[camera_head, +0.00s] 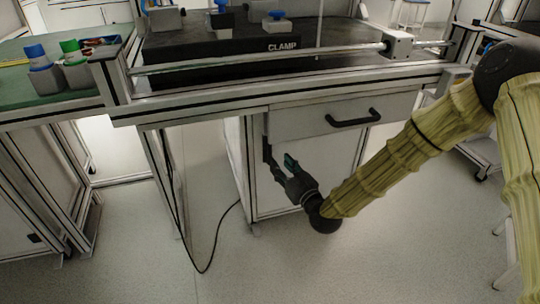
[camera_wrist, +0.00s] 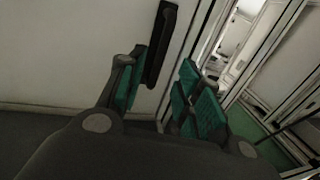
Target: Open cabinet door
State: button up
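The white cabinet door (camera_head: 318,165) is below a drawer under the workbench and looks closed. Its black vertical handle (camera_head: 266,148) is at the door's left edge. In the wrist view the handle (camera_wrist: 161,45) stands upright in the upper middle. My gripper (camera_head: 281,163) is in front of the door's left side, close to the handle. In the wrist view its green-padded fingers (camera_wrist: 163,85) are spread apart. The handle's lower end shows in the gap, close beside the left finger; I cannot tell whether they touch. Nothing is gripped.
The drawer (camera_head: 300,122) above the door has a black horizontal handle (camera_head: 353,118). A bench leg (camera_head: 165,185) and a hanging black cable (camera_head: 215,245) are left of the cabinet. The floor (camera_head: 320,265) in front is clear. The black clamp plate (camera_head: 230,45) is on the bench above.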

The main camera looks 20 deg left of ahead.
aim_at(270, 152)
jog(key=b+x, duration=0.2)
jog(key=x, duration=0.6)
jog(key=shift+w+a+f+b, duration=0.1)
jog(key=shift+a+f+b, duration=0.05)
jog(key=shift+b, duration=0.2)
grip_shut()
